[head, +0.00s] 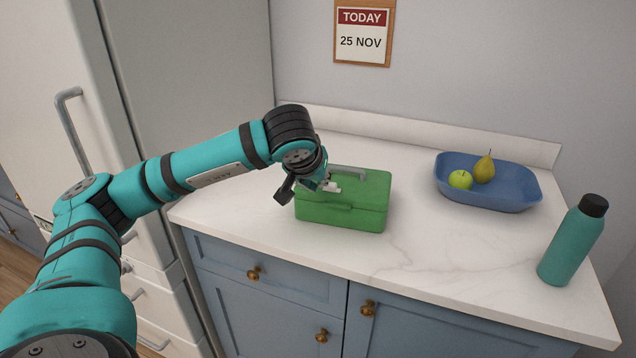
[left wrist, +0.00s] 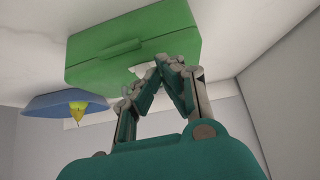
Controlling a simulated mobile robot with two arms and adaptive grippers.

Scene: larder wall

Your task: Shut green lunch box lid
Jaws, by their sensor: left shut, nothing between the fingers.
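The green lunch box (head: 342,216) stands on the white counter, left of the middle. Its lid (head: 370,187) lies down flat on the body, with a seam and a latch along the front and a grey-green handle on top. My left gripper (head: 332,187) is over the left part of the lid, shut and empty. In the left wrist view the lunch box (left wrist: 110,48) fills the upper middle, and the shut fingertips (left wrist: 163,68) are close to its edge. I cannot tell if they touch it. My right gripper is not in view.
A blue tray (head: 497,203) with a green apple (head: 460,180) and a yellow pear (head: 484,168) sits to the right. A teal bottle (head: 571,245) stands near the counter's right end. A fridge (head: 200,70) rises at the left. The counter (head: 440,255) between box and bottle is clear.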

